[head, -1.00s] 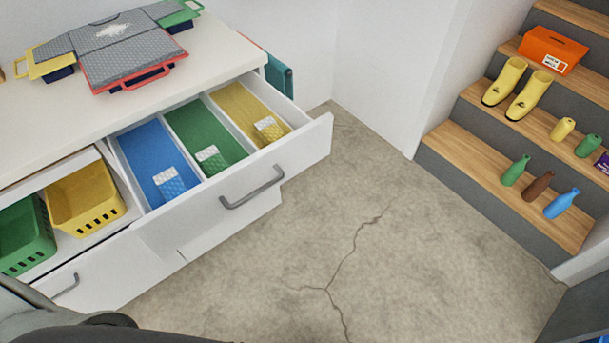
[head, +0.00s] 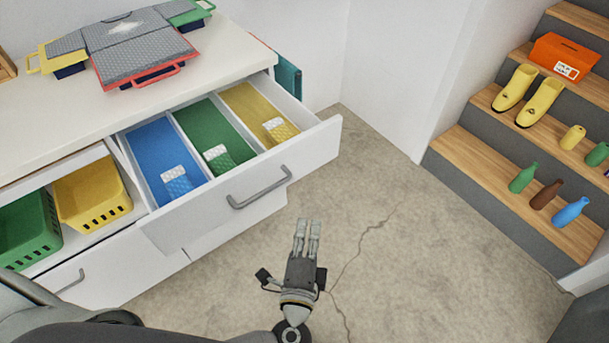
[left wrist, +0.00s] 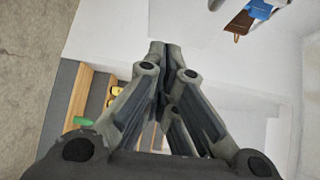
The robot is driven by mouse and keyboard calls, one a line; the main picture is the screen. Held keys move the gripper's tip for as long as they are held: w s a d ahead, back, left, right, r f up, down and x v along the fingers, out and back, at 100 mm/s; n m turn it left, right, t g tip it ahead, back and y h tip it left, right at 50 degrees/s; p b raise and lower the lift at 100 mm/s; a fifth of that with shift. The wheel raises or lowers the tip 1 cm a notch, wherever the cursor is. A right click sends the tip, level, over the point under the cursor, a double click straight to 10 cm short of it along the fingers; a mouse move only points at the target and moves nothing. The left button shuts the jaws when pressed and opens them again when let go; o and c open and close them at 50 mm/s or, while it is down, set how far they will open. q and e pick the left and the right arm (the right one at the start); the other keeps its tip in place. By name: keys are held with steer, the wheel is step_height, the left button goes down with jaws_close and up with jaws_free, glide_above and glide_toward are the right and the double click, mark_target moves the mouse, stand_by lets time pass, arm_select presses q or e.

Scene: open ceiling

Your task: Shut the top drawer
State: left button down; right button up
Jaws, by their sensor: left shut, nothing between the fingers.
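The top drawer (head: 300,152) of the white cabinet is pulled out. It has a grey bar handle (head: 259,189) on its front and blue, green and yellow compartments inside, each with a small white-patterned piece in it. My left gripper (head: 307,222) is shut and empty, in front of the drawer and a little below its handle in the head view, apart from it. In the left wrist view its fingers (left wrist: 158,46) are together, with nothing between them. My right gripper is not in view.
A green basket (head: 28,226) and a yellow basket (head: 92,196) stand in the cabinet's open shelf. Folded cases lie on the worktop (head: 215,52). Steps at right hold bottles, yellow boots (head: 541,101) and an orange box (head: 562,56). The cracked concrete floor (head: 400,250) between is clear.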

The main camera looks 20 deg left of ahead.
arm_select(q)
step_height(320, 180, up, 2)
steer(key=p, duration=0.3)
glide_toward(306, 159)
steer(key=w+d, duration=0.1)
steer(key=w, duration=0.3)
steer(key=shift+w+a+f+t, duration=0.4)
steer(key=shift+w+a+f, duration=0.05)
steer(key=shift+a+f, duration=0.15)
steer(key=shift+a+r, duration=0.1)
steer(key=shift+a, duration=0.05)
